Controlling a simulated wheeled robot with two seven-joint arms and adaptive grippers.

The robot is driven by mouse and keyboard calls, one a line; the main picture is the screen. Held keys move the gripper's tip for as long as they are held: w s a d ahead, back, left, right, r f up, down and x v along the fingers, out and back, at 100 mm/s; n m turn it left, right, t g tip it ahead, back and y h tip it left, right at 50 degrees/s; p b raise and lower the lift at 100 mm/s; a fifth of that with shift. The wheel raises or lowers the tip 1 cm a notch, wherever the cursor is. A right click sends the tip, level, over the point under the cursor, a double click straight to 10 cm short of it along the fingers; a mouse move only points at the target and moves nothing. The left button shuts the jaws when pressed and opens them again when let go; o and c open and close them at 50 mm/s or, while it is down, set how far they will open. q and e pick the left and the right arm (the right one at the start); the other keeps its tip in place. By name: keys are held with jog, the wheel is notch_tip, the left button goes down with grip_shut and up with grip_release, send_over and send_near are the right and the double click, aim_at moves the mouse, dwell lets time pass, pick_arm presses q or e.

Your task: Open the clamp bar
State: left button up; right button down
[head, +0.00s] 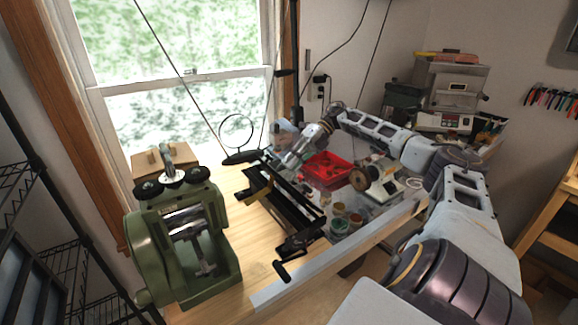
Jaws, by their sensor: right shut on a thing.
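A black bench tool with long parallel rails (262,207) lies on the wooden bench at the centre, running from the window side toward the front. Its dark clamp bar (300,187) runs along the right side of the tool. My right arm reaches in from the right, and my right gripper (283,165) is at the far end of the bar, shut on it. The fingertips are small and partly hidden, so the exact contact is unclear. A black handle (287,268) sticks out at the tool's near end. My left gripper is out of view.
A green rolling mill (184,240) stands to the left of the tool. A red tray (329,170), small jars (339,209) and a brown spool (359,179) sit to the right, under my right arm. A round magnifier (237,131) stands behind, near the window.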

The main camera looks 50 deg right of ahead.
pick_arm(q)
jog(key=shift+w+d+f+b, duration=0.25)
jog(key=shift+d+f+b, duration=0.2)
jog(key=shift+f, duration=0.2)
pick_arm(e)
jog(key=shift+s+f+y, duration=0.15)
jog(key=shift+f+y, duration=0.15)
jog(key=shift+f, duration=0.25)
jog(key=shift+d+y, duration=0.25)
jog(key=shift+y, duration=0.15)
jog(key=c, duration=1.8)
grip_release()
jog(key=shift+d, duration=0.1)
jog(key=shift+o, duration=1.2)
jog(key=shift+r, duration=0.2)
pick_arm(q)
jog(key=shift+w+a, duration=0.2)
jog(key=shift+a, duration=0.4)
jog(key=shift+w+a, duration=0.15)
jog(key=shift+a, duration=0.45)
pick_arm(e)
jog(key=v, duration=0.9)
jog(key=shift+d, duration=0.2)
jog(key=shift+v, duration=1.25)
